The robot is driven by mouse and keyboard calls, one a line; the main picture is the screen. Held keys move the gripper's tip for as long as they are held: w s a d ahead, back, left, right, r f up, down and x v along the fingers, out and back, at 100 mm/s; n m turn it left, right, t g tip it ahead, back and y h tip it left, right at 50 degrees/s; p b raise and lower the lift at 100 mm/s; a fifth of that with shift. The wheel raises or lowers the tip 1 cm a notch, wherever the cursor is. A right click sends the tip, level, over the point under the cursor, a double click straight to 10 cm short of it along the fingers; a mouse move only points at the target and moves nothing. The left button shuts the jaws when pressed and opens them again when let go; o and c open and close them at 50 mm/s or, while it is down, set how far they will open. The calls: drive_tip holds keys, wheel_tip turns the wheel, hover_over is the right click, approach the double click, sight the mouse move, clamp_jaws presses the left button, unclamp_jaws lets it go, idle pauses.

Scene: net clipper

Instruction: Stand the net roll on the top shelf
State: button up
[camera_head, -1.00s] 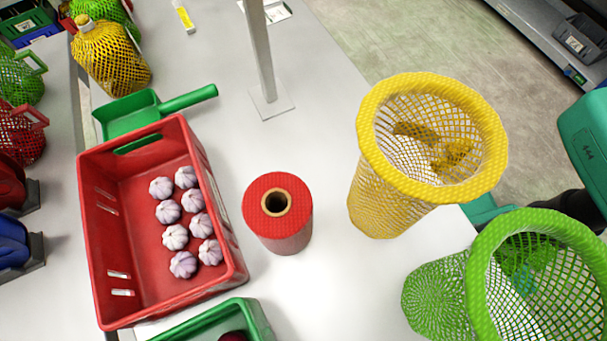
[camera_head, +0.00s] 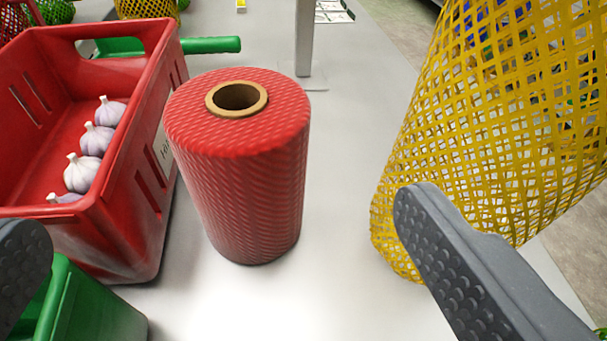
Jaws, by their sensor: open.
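The net roll (camera_head: 250,185) is a red cylinder with a brown cardboard core. It stands upright on the pale table, near the middle of the view. My gripper (camera_head: 225,240) is open, with one dark grey finger at the lower left edge and the other at the lower right. The roll stands between and beyond the two fingers, and neither appears to touch it. No top shelf can be made out in this view.
A red crate (camera_head: 150,235) with garlic bulbs stands close left of the roll. A green container (camera_head: 95,310) is at the lower left. A yellow net (camera_head: 480,140) stands on the right, behind my right finger. A grey post (camera_head: 304,40) and green scoop handle (camera_head: 210,45) are behind.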

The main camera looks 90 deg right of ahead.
sight(235, 121)
drive_tip(key=shift+f+p+x, duration=0.2)
drive_tip(key=shift+p+x, duration=0.6)
drive_tip(key=shift+x, duration=2.6)
drive_tip(key=shift+f+p+x, duration=0.15)
drive_tip(key=shift+p+x, duration=0.65)
drive_tip(key=shift+x, duration=2.55)
drive_tip(key=shift+a, duration=0.1)
drive_tip(key=shift+c, duration=0.3)
drive_tip(key=c, duration=1.5)
drive_tip(key=shift+w+r, duration=0.1)
drive_tip(key=shift+r, duration=0.1)
